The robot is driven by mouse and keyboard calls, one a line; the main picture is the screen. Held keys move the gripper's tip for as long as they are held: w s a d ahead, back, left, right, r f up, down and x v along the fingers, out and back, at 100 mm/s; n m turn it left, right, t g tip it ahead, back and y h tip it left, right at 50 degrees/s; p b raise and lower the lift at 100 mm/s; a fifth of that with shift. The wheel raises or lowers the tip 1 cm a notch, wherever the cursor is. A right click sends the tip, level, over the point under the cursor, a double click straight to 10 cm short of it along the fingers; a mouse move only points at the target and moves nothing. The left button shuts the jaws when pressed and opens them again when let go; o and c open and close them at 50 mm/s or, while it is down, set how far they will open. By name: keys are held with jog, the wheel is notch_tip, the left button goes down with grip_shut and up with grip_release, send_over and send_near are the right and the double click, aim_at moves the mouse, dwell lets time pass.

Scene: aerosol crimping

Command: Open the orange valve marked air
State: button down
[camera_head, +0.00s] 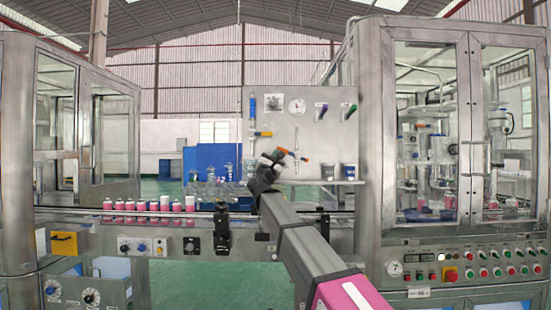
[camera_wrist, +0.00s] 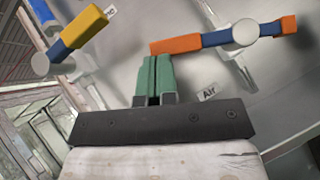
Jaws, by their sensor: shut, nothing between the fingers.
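The orange valve handle (camera_wrist: 178,45) lies across the top of the wrist view, rising slightly to the right. It has orange ends, blue sections and a round grey hub. A label reading "Air" (camera_wrist: 209,93) is on the panel below it. My gripper (camera_wrist: 154,60) is shut and empty, its green fingertips side by side just below the handle's left end. I cannot tell whether they touch it. In the head view, the orange handle (camera_head: 301,157) shows at the panel, with my gripper (camera_head: 272,160) just left of it.
A yellow-handled valve (camera_wrist: 84,27) is at upper left in the wrist view. The grey panel (camera_head: 330,110) carries a gauge (camera_head: 297,106). Glass vessels (camera_head: 205,190) and pink-white cans (camera_head: 153,206) stand left of my arm.

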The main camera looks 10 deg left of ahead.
jog(key=shift+r+m+h, duration=0.3)
jog(key=shift+m+h, duration=0.4)
jog(key=shift+w+d+r+m+g+h, duration=0.2)
jog(key=shift+d+r+m+g+h, duration=0.8)
jog(key=shift+m, duration=0.75)
jog(key=shift+w+d+r+m+g+h, duration=0.25)
jog(key=shift+d+r+m+g+h, duration=0.4)
jog(key=shift+r+m+g, duration=0.9)
jog(key=shift+w+d+r+m+g+h, duration=0.2)
jog(key=shift+d+r+m+g+h, duration=0.6)
jog(key=shift+m, duration=1.1)
jog(key=shift+d+r+y, duration=0.2)
jog(key=shift+d+y, duration=0.05)
jog(key=shift+d, duration=0.05)
jog(key=shift+s, duration=0.1)
